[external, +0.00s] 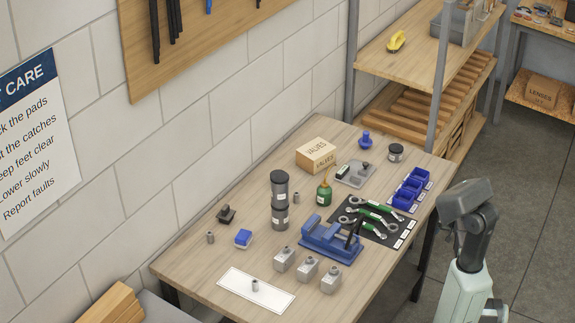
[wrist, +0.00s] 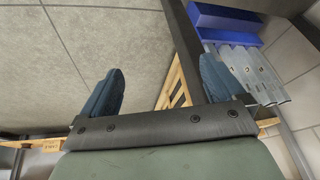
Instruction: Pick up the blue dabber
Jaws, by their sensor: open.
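A blue knobbed piece with a round base, which looks like the blue dabber (external: 365,141), stands upright at the far end of the wooden table (external: 190,267) in the external view. My gripper (wrist: 160,90) is open and empty in the wrist view, its two blue fingers wide apart over the floor. In the external view my arm stands off the table's right side, well apart from the dabber, and the fingers cannot be made out. I cannot pick out the dabber in the wrist view.
A valves box (external: 316,155), a grey tray (external: 355,173), a dark-lidded jar (external: 396,153) and blue bins (external: 406,196) stand around the dabber. A green bottle (external: 324,192), wrenches on a black mat (external: 372,229) and a blue vise (external: 330,239) lie nearer. Shelving (external: 438,80) rises behind.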

